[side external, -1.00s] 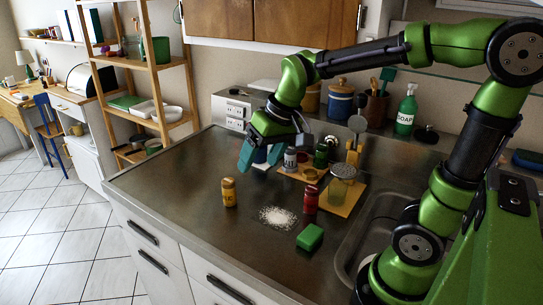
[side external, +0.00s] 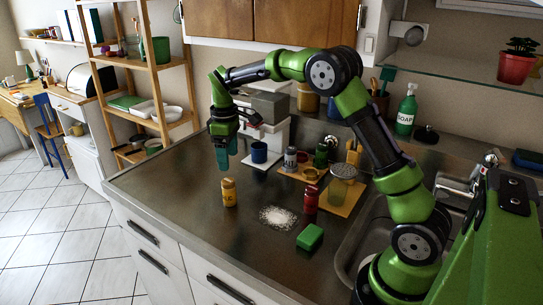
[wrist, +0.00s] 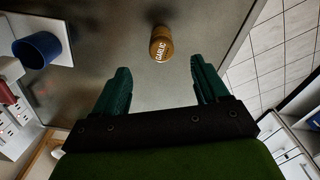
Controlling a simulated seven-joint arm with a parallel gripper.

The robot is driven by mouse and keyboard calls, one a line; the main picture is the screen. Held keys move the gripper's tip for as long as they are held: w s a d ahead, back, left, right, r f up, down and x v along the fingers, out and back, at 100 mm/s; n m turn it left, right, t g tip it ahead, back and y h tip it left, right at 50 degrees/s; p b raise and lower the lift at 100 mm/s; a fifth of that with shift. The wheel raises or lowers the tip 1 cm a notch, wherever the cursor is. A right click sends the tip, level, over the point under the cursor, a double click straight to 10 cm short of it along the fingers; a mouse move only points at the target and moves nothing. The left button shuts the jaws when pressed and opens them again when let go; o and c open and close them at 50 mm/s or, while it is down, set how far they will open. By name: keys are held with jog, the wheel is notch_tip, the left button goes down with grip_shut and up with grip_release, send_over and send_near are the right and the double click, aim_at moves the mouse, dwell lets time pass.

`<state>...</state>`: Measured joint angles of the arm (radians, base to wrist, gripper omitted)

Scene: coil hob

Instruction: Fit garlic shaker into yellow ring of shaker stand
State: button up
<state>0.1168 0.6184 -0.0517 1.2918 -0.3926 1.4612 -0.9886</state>
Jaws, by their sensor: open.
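The garlic shaker (side external: 229,193) is a yellow-orange jar standing upright on the steel counter. In the wrist view the shaker (wrist: 161,44) shows its GARLIC label, ahead of and roughly centred between my fingers. My gripper (side external: 222,155) is open and empty, pointing down above and slightly behind the shaker, apart from it. The open fingers also show in the wrist view (wrist: 160,75). The shaker stand (side external: 288,172) is a wooden board at the back, with a grey shaker (side external: 290,159) and a green shaker (side external: 321,156) at it. An empty-looking yellowish ring (side external: 311,174) shows at its front; its colour is hard to tell.
A red shaker (side external: 311,200), a spill of white powder (side external: 277,217) and a green sponge (side external: 310,237) lie right of the garlic shaker. A glass jar (side external: 342,186) stands on a board. A blue mug (side external: 259,152) is behind. The counter's left is clear.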

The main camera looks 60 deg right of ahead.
aim_at(230, 190)
jog(key=f, duration=1.2)
jog(key=shift+w+a+f, duration=0.15)
jog(key=shift+w+f, duration=0.05)
jog(key=shift+f, duration=0.15)
jog(key=shift+c, duration=0.2)
jog(key=c, duration=1.1)
jog(key=shift+c, duration=0.2)
jog(key=shift+r, duration=0.1)
